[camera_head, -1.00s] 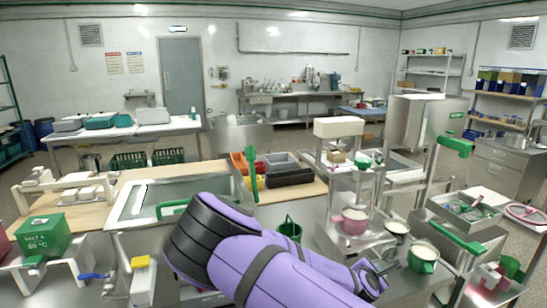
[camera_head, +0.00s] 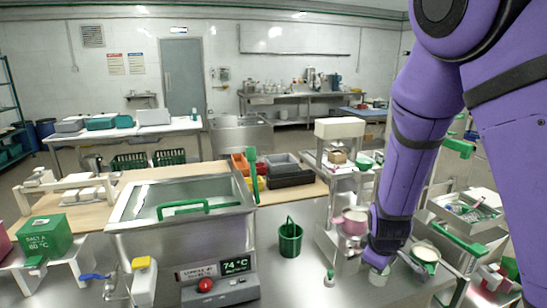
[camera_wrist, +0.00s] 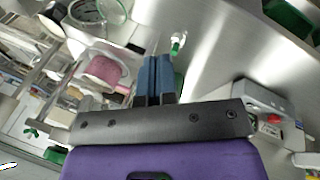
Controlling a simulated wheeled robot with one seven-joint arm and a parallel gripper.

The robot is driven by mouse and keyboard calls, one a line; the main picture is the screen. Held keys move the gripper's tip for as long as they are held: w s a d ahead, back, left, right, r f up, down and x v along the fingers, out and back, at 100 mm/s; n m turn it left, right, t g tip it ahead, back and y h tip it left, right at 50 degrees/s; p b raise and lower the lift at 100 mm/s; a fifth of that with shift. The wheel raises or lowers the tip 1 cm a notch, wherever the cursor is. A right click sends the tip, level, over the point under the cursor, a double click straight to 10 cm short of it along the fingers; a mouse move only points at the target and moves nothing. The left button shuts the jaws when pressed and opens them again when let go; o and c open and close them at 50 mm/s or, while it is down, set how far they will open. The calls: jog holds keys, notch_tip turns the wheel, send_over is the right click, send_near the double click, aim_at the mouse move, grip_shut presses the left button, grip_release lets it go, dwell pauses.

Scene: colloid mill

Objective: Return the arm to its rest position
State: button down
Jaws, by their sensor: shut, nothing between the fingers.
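My purple arm comes down the right side of the head view. My gripper (camera_head: 385,262) is at its lower end, pointing down, close to the pink pot (camera_head: 351,222) and the green-handled pot (camera_head: 425,257). In the wrist view the two dark blue fingers (camera_wrist: 154,80) lie together with nothing between them. The pink pot also shows in the wrist view (camera_wrist: 105,70), to the left of the fingers. The fingertips are partly hidden by the gripper body in the head view.
A steel bath (camera_head: 180,225) with a green handle and a control box reading 74 °C stands at left centre. A green bucket (camera_head: 290,238) stands on the steel bench. A green box (camera_head: 45,236) sits at the left. Bare bench lies around the bucket.

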jog(key=s+r+m+y, duration=0.1)
jog(key=s+r+m, duration=0.15)
jog(key=r, duration=0.35)
jog(key=s+d+r+m+y, duration=0.1)
jog(key=s+r, duration=0.3)
jog(key=r, duration=0.3)
jog(key=s+r+m+y, duration=0.1)
jog(key=s+r+m, duration=0.15)
jog(key=r, duration=0.35)
jog(key=s+d+r+m, duration=0.1)
jog(key=s+r, duration=0.4)
jog(key=s, duration=0.2)
jog(key=s+d+r+m+t+h, duration=0.1)
jog(key=s+r, duration=0.3)
jog(key=s, duration=0.4)
jog(key=shift+s+d+r+m, duration=0.2)
jog(key=shift+d+r+m, duration=0.2)
jog(key=shift+d+m, duration=0.2)
